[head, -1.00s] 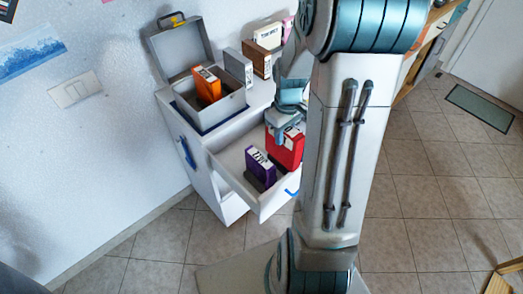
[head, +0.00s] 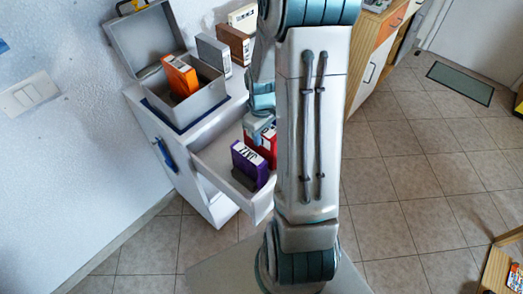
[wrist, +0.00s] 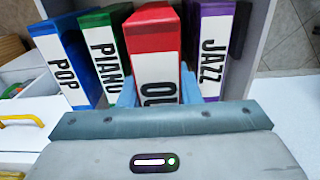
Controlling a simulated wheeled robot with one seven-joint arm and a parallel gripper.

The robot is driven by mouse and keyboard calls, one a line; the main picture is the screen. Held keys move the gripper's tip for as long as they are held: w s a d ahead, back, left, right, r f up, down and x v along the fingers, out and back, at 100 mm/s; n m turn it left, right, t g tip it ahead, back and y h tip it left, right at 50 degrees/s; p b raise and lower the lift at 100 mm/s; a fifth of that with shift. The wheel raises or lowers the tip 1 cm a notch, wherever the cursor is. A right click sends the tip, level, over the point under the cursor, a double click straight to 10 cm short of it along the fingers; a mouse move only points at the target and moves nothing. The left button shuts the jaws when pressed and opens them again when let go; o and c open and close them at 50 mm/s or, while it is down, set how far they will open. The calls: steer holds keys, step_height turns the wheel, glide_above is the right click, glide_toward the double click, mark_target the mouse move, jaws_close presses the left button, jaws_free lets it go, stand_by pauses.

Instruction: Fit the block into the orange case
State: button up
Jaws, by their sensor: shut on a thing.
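An orange case (head: 180,76) stands tilted in an open grey box (head: 203,101) on the white cabinet in the head view. I cannot make out a separate block by that name. My gripper (wrist: 160,96) is shut on a red case (wrist: 152,62) with a white label reading "OU", partly cut off. Its blue fingers lie on either side of the red case. In the head view, the red case (head: 268,147) is in or just above the open drawer (head: 218,172), partly hidden by my arm.
A purple JAZZ case (head: 250,165) stands in the drawer; the wrist view also shows a green PIANO case (wrist: 103,55) and a blue POP case (wrist: 64,60). Grey (head: 214,54), brown (head: 234,43) and cream (head: 243,17) cases stand on the cabinet top.

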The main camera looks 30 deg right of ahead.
mark_target(262, 145)
steer(key=shift+f+b, duration=1.55)
steer(key=shift+f, duration=0.9)
steer(key=shift+f, duration=0.2)
steer(key=o, duration=0.7)
steer(key=shift+r, duration=0.1)
step_height(262, 145, up, 12)
steer(key=shift+r+p, duration=0.1)
steer(key=shift+p, duration=0.45)
steer(key=s+a+r+m+t, duration=0.2)
steer(key=s+a+r+m, duration=0.2)
steer(key=s+a+r, duration=0.4)
steer(key=s+a, duration=0.4)
steer(key=shift+r+t, duration=0.15)
steer(key=shift+t, duration=0.15)
